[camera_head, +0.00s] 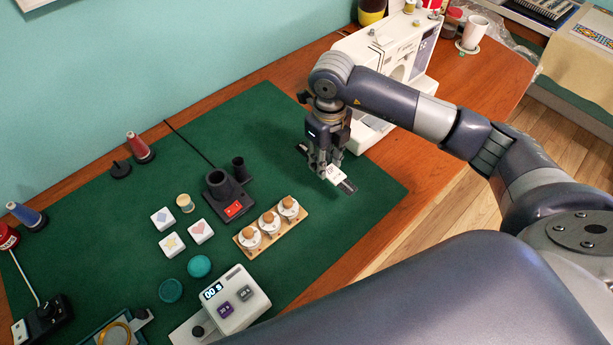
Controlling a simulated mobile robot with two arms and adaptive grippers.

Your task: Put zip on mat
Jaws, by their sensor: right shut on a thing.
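My right gripper (322,164) points down over the right part of the green mat (262,125). It is shut on a thin dark strip with a white label, which looks like the zip (346,186). The strip sticks out on both sides of the fingers, and its middle is hidden by them. It seems to be held above the mat, but I cannot tell the exact gap. The mat is bare around and below the gripper. My left gripper is not in view.
A white sewing machine (372,45) stands behind my right arm. A wooden rack with jars (270,227), a black holder (223,192), white tiles (201,231) and a small display device (239,300) are on the mat. Thread spools (139,148) are at left.

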